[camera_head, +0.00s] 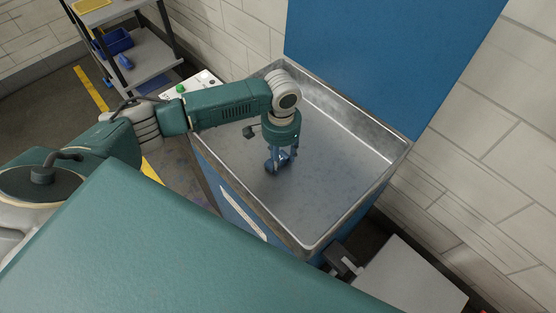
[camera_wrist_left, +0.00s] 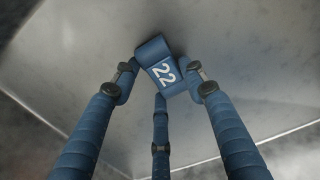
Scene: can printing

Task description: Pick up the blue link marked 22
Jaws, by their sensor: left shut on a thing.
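The blue link (camera_wrist_left: 161,67) carries a white 22 and shows in the left wrist view, between the blue fingers of my left gripper (camera_wrist_left: 162,90). The fingers are shut on it. In the head view my left gripper (camera_head: 277,164) points down into the metal tray (camera_head: 335,175), close to its floor. The link is small and dark there, hard to tell from the fingers. I cannot tell whether it touches the tray floor. My right gripper is not in view.
The tray has raised metal rims and its floor is otherwise clear. A blue panel (camera_head: 385,50) stands behind it. A control box with a green button (camera_head: 181,88) is at its left. A shelf (camera_head: 145,68) with a blue bin (camera_head: 113,42) stands at the back left.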

